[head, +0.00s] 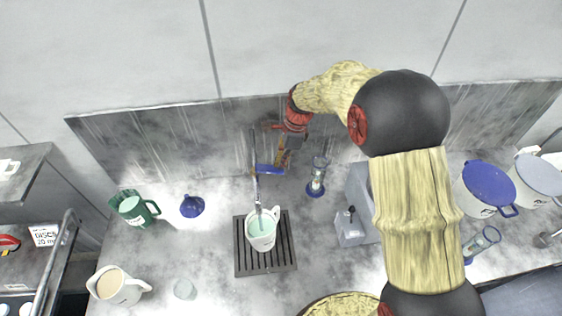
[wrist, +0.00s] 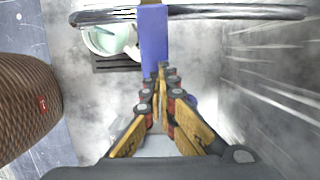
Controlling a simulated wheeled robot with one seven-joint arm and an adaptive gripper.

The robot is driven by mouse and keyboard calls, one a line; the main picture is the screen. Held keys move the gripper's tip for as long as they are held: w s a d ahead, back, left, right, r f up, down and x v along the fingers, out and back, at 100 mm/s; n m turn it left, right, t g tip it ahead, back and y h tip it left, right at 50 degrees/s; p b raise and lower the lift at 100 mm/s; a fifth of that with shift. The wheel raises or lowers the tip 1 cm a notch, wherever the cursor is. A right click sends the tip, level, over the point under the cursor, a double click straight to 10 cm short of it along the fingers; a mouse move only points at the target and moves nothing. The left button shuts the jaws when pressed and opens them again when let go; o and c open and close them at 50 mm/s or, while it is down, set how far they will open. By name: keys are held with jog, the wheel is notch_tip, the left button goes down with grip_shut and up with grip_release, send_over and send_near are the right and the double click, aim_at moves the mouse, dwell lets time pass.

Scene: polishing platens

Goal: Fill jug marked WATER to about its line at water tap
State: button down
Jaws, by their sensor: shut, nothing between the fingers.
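A white jug (head: 262,238) stands upright on the dark drain grate (head: 250,268), under the spout of the water tap (head: 257,190). Its inside looks pale green; no marking or line is readable. Its rim and inside also show in the wrist view (wrist: 106,42), partly cut off by the tap. The tap has a blue lever (head: 268,169), which stands out toward my gripper in the wrist view (wrist: 153,42). My gripper (wrist: 162,70) is shut and empty, with its tips at or very close to the lever's end; I cannot tell if they touch. I cannot tell whether water runs.
A green jug (head: 131,209), a blue funnel-shaped thing (head: 192,206) and a white jug with tan contents (head: 117,287) stand to the left. A glass cylinder with a blue base (head: 317,178) and a grey box (head: 350,228) stand right of the grate. A blue-lidded bucket (head: 487,186) is far right.

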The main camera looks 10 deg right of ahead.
jog(key=shift+s, duration=0.1)
dwell(0.3)
jog(key=shift+p+v, duration=0.65)
jog(key=shift+v, duration=0.15)
jog(key=shift+a, duration=0.15)
jog(key=shift+r, duration=0.25)
jog(key=a+p+v, duration=0.1)
jog(key=v, duration=1.2)
jog(key=shift+r, duration=0.35)
